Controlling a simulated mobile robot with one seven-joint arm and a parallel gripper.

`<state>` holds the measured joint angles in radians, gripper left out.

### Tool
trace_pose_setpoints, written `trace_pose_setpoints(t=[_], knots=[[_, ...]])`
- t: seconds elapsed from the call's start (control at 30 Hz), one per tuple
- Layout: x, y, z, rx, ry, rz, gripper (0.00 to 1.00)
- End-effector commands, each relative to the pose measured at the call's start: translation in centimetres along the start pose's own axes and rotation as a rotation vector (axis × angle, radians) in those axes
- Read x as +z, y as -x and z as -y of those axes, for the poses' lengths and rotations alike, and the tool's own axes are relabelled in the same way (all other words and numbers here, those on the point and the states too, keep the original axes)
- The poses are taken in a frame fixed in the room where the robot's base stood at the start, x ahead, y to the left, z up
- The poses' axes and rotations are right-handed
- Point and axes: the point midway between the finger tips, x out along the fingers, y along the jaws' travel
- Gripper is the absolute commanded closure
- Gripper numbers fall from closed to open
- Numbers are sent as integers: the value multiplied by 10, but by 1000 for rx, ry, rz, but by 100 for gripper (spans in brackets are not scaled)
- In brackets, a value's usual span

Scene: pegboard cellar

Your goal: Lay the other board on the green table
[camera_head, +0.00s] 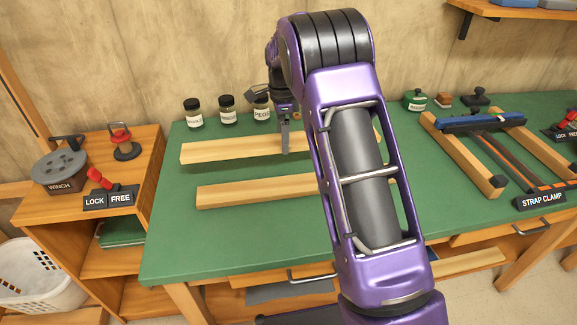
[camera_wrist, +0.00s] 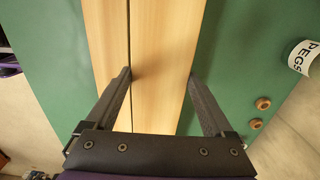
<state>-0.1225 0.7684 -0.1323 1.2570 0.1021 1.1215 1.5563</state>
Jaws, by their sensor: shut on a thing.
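Two long pale boards show over the green table (camera_head: 165,235) in the head view. The back board (camera_head: 225,151) is under my gripper (camera_head: 285,142), which points down and is shut on it. In the wrist view my fingers (camera_wrist: 160,75) stand on either side of this board (camera_wrist: 163,40). I cannot tell whether it touches the tabletop or is slightly raised. The front board (camera_head: 255,191) lies nearly parallel, with a green gap between them. The right ends of both boards are partly hidden by my arm. A wood strip (camera_wrist: 104,40) shows left of the held board in the wrist view.
Several jars stand behind the boards, including a PEGS jar (camera_wrist: 305,58). A strap clamp frame (camera_head: 490,150) occupies the right of the table. A winch (camera_head: 60,170) and a lock/free lever (camera_head: 108,198) are on the left cabinet. The table's front strip is clear.

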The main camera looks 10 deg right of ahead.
Motion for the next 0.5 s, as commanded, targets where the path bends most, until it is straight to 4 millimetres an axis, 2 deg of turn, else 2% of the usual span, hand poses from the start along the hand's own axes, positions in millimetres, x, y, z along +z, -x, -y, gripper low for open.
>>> trace_pose_setpoints(t=[0.1, 0.27, 0.5], knots=[[0, -23, -1, 3, 1, -1, 100], [-1, -37, 0, 0, 2, -1, 100], [0, -74, -1, 2, 3, 0, 100]])
